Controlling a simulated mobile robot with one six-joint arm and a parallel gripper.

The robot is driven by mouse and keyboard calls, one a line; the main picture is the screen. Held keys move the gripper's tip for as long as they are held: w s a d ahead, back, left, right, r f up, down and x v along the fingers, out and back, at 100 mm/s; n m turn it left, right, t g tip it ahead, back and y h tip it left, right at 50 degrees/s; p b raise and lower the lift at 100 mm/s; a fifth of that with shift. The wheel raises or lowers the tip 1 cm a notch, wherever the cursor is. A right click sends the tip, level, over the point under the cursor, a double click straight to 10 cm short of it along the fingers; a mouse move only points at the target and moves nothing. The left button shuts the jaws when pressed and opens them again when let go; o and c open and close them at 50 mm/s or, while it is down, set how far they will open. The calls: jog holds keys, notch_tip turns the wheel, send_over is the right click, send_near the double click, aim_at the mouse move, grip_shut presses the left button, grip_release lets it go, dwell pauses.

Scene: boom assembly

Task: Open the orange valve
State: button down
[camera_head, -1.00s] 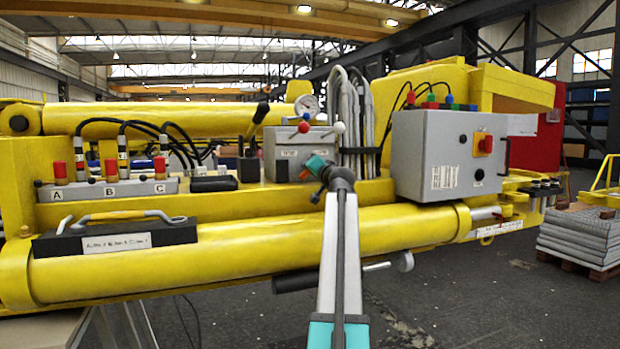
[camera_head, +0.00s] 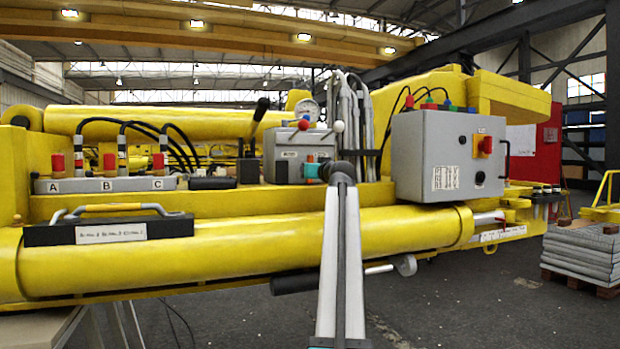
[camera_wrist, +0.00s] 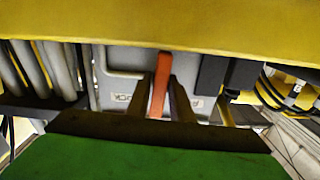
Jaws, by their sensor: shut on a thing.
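The orange valve's handle (camera_wrist: 158,86) shows in the wrist view as a narrow orange bar, nearly upright and slightly tilted, in front of a grey panel with lettering. My gripper (camera_wrist: 159,95) has one dark finger on each side of the handle and is shut on it. In the head view, my arm reaches up to the grey control box (camera_head: 292,143) in the middle of the machine. My arm's end covers part of that box's lower right, and the fingers cannot be made out there.
A yellow beam edge (camera_wrist: 160,30) crosses close above the fingers. Grey hoses (camera_wrist: 40,68) hang at left in the wrist view. A larger grey box (camera_head: 440,158) with a red knob stands right of my arm. A yellow cylinder (camera_head: 240,250) runs across below.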

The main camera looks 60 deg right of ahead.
jog(key=shift+f+n, duration=0.1)
jog(key=shift+n, duration=0.4)
jog(key=c, duration=1.7)
grip_release()
jog(key=shift+s, duration=0.15)
jog(key=shift+v, duration=6.8)
